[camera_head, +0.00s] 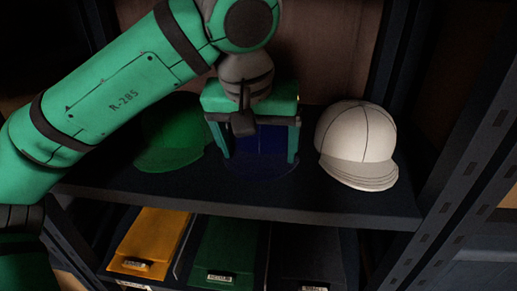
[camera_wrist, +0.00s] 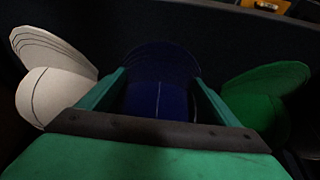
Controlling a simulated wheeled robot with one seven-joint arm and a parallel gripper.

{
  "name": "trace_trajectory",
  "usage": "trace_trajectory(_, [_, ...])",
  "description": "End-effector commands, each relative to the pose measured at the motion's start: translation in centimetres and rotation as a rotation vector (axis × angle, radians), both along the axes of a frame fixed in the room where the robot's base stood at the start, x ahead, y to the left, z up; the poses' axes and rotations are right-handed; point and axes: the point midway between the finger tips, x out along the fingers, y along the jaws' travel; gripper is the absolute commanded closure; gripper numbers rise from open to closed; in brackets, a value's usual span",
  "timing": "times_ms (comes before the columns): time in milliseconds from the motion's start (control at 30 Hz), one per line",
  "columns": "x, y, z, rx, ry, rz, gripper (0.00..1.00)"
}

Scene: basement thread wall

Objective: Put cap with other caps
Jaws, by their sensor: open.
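My gripper (camera_head: 256,146) is over the middle of a dark shelf, pointing down, with its two green fingers apart. A dark blue cap (camera_head: 262,165) sits on the shelf between and behind the fingers. The wrist view shows the blue cap (camera_wrist: 158,98) between my open fingers (camera_wrist: 160,90); I cannot tell whether they touch it. A green cap (camera_head: 170,140) sits to the left, partly behind my arm. A white cap (camera_head: 358,138) sits to the right. In the wrist view the white cap (camera_wrist: 50,85) is on the left and the green cap (camera_wrist: 262,90) on the right.
The shelf (camera_head: 300,205) has a front edge and a slotted metal upright (camera_head: 465,165) at the right. Below it are a yellow bin (camera_head: 152,240), a green bin (camera_head: 228,250) and a dark bin (camera_head: 310,255). A narrow gap lies between the blue and white caps.

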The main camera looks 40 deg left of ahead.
Motion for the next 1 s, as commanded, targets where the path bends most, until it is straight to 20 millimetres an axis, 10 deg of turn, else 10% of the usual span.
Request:
trace_trajectory(533, [-3.4,-1.6,9.0,0.001,0.001,0.002,0.15])
trace_trajectory(1000, [-3.9,-1.9,10.3,0.0,0.001,0.0,0.15])
